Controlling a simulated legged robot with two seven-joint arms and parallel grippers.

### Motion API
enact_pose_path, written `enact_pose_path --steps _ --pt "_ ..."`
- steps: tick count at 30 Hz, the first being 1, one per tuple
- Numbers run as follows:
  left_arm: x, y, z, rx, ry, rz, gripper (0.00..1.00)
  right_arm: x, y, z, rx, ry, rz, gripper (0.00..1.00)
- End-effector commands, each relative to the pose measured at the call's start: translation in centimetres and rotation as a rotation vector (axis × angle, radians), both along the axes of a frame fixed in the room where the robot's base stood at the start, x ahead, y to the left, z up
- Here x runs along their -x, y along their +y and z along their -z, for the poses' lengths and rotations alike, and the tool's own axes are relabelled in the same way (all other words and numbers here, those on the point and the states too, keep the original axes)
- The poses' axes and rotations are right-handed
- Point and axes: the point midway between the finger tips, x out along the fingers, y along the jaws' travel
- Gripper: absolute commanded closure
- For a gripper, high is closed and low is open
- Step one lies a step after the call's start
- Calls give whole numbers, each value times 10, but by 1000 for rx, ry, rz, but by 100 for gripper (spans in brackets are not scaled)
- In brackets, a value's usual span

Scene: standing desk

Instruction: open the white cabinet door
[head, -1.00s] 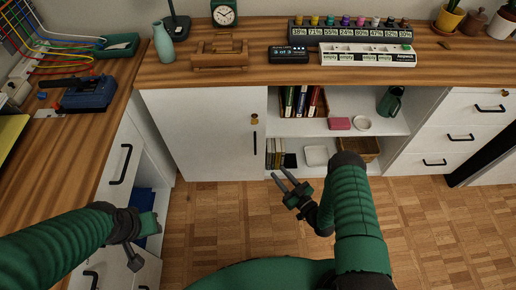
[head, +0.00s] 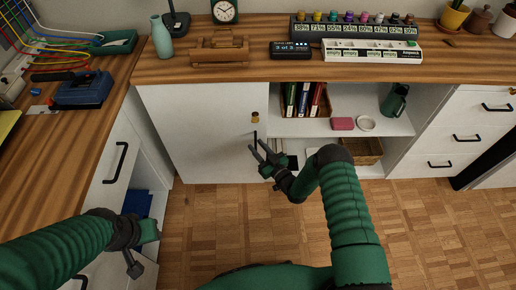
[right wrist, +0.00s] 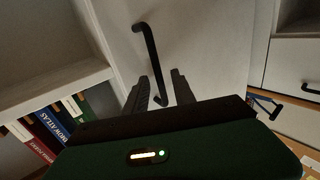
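The white cabinet door (head: 195,130) is shut, under the desk top, left of the open shelves. Its black vertical bar handle (head: 255,136) is near its right edge, below a brass lock (head: 255,117); the handle also shows in the right wrist view (right wrist: 149,48). My right gripper (head: 257,148) is open at the handle's lower part. In the right wrist view, the handle's lower end appears between the two spread fingers (right wrist: 161,88); I cannot tell whether they touch it. My left gripper (head: 140,258) hangs low at the left, away from this door; its fingers are unclear.
Open shelves (head: 300,127) with books, a pink box and a green jug (head: 394,100) stand right of the door. Left drawers (head: 118,160) have black handles. The wooden desk top (head: 350,72) overhangs above. The parquet floor (head: 215,225) before the door is clear.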

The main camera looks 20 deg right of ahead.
Motion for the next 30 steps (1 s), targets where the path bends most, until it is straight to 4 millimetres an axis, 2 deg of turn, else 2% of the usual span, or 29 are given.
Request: enact_pose_path --steps 1,7,30 --pt "0 0 0 0 0 0 64 0 0 0 0 0 0 74" --pt "0 0 0 0 0 0 64 0 0 0 0 1 0 100" --pt "0 0 0 0 0 0 64 1 -1 1 1 2 1 100"
